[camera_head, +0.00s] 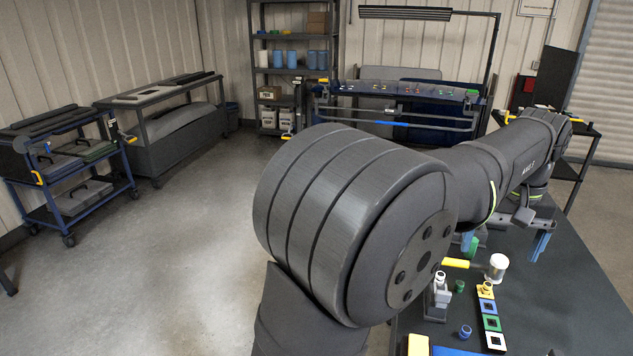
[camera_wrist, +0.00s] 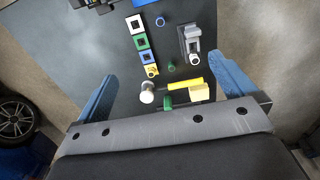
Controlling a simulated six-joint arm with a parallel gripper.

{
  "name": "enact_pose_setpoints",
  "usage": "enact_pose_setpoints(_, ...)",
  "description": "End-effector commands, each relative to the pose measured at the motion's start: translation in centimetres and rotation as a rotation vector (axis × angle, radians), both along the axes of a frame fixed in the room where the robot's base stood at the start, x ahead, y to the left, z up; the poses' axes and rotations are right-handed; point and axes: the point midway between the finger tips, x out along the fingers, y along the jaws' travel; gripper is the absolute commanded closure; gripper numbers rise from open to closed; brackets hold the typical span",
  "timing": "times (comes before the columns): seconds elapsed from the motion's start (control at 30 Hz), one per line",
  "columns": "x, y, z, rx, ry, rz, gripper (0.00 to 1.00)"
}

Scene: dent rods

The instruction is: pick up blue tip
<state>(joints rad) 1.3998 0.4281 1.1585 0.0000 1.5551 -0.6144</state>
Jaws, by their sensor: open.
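The blue tip (camera_head: 465,331) is a small blue ring-like piece standing on the dark table, left of the strip of coloured squares. In the wrist view the blue tip (camera_wrist: 160,21) is near the top, between the strip and a grey stand. My gripper (camera_wrist: 163,68) is open, with a blue finger on each side of the wrist view and nothing held between them. The blue tip lies well beyond the fingertips, untouched. In the head view my arm covers much of the table, and my gripper (camera_head: 502,256) is over the table's far part.
A strip of white, green, blue and yellow squares (camera_wrist: 142,43) lies by the tip. The grey stand (camera_wrist: 191,38), a green tip (camera_wrist: 172,68) and a yellow-handled mallet (camera_wrist: 185,86) are nearby. A yellow tip (camera_wrist: 152,71) sits at the strip's yellow end.

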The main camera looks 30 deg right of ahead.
Motion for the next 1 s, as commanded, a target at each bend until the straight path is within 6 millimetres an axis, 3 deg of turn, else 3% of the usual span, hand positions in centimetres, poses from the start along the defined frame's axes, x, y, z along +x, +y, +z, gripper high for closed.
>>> enact_pose_setpoints(0.03,0.0,0.0,0.0,0.000,0.000,0.000,0.00)
enact_pose_setpoints(0.3,0.0,0.0,0.0,0.000,0.000,0.000,0.53)
enact_pose_setpoints(0.67,-0.3,0.3,-0.5,-0.016,-0.016,-0.010,0.54)
enact_pose_setpoints(1.0,-2.8,4.3,-5.2,-0.217,-0.182,-0.168,0.54)
